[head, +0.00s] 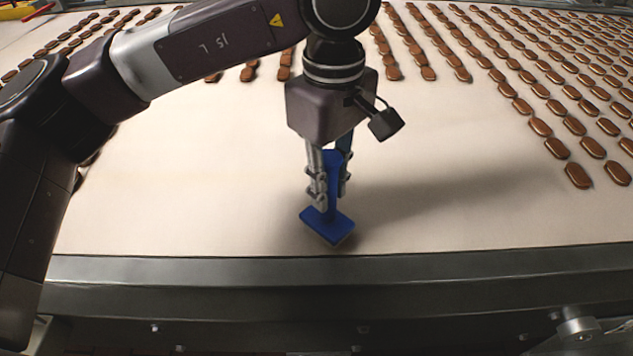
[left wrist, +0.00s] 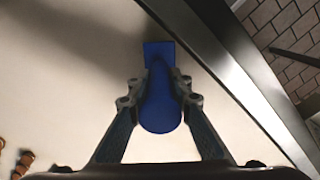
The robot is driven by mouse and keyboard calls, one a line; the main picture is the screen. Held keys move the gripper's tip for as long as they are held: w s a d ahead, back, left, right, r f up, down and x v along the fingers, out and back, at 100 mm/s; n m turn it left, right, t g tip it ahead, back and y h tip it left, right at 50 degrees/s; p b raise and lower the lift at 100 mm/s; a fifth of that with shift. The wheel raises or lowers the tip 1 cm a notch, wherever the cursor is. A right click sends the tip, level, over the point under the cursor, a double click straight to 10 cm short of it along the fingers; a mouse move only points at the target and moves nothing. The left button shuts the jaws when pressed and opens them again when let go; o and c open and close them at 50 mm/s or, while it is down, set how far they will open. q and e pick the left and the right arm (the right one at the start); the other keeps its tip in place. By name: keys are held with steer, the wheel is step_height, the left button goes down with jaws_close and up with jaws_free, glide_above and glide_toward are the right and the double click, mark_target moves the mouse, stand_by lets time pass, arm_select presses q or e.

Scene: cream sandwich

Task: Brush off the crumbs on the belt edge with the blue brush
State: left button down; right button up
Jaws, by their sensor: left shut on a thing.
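My left gripper (head: 328,195) is shut on the handle of the blue brush (head: 328,226). The brush is upright with its flat head down, at or just above the pale belt (head: 200,190), close to the front edge. The left wrist view shows the brush (left wrist: 160,105) between the fingers of my left gripper (left wrist: 158,92). I cannot tell whether the brush touches the belt. I see no crumbs clearly in either view. My right gripper is not in view.
A grey metal rail (head: 200,270) runs along the belt's front edge. Rows of brown biscuits (head: 560,100) lie on the belt at the back and right. The belt around the brush is clear. The left wrist view shows tiled floor (left wrist: 290,40) beyond the rail.

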arm_select(q)
steer(key=shift+d+r+p, duration=0.1)
steer(key=shift+d+p, duration=0.3)
steer(key=shift+d, duration=1.35)
steer(key=shift+d+p, duration=0.6)
steer(key=shift+d, duration=2.1)
steer(key=shift+a+b, duration=1.55)
steer(key=shift+a, duration=3.1)
steer(key=a+b, duration=0.3)
steer(key=a, duration=0.8)
steer(key=shift+a, duration=0.3)
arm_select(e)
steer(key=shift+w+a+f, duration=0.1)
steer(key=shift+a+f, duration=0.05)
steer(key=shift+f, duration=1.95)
